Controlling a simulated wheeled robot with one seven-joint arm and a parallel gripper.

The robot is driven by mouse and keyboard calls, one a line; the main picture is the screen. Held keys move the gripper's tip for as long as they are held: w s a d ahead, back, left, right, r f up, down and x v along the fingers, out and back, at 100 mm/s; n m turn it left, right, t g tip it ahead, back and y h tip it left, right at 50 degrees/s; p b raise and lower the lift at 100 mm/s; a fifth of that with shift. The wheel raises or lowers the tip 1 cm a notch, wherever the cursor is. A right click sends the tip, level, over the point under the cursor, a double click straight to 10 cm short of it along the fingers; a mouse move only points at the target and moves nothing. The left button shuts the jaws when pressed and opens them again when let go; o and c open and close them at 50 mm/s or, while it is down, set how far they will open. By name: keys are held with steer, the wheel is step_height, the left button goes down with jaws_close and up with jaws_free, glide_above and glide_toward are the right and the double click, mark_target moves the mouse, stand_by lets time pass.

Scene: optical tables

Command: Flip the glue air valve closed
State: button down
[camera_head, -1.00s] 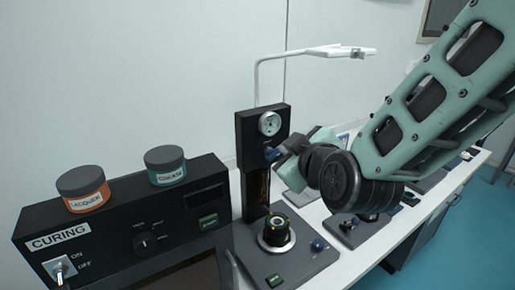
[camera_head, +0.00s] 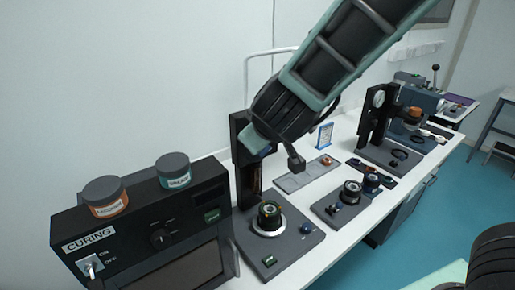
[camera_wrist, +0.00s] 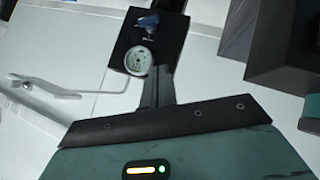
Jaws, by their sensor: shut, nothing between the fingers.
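The glue station has a black upright panel (camera_head: 241,128) on a grey base (camera_head: 300,238). In the wrist view the panel (camera_wrist: 172,52) carries a white round gauge (camera_wrist: 138,60) and a blue valve lever (camera_wrist: 147,22); which way the lever is set is hard to tell. My gripper (camera_wrist: 160,74) shows as a dark finger pair, shut and empty, in line with the lower panel edge. It appears apart from the blue lever. In the head view my wrist covers the gauge and most of the panel front, and my fingertips are not clear there.
A black curing box (camera_head: 150,236) stands left, with an orange jar (camera_head: 106,197) and a teal jar (camera_head: 174,171) on top. A ringed part (camera_head: 270,216) sits on the station base. A bent lamp arm (camera_head: 247,80) rises behind. More fixtures (camera_head: 352,188) stand right.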

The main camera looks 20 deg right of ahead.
steer(key=b, duration=0.2)
glide_above(264, 151)
steer(key=s+a, duration=0.3)
steer(key=a, duration=0.1)
step_height(264, 151, down, 6)
steer(key=shift+w+d+f, duration=0.2)
steer(key=shift+d+f, duration=0.2)
steer(key=shift+f, duration=0.25)
steer(key=shift+w+d+f, duration=0.25)
steer(key=shift+d+f, duration=0.1)
steer(key=shift+f, duration=0.25)
steer(key=shift+w+d+f, duration=0.2)
steer(key=shift+d+f, duration=0.2)
steer(key=shift+f, duration=0.25)
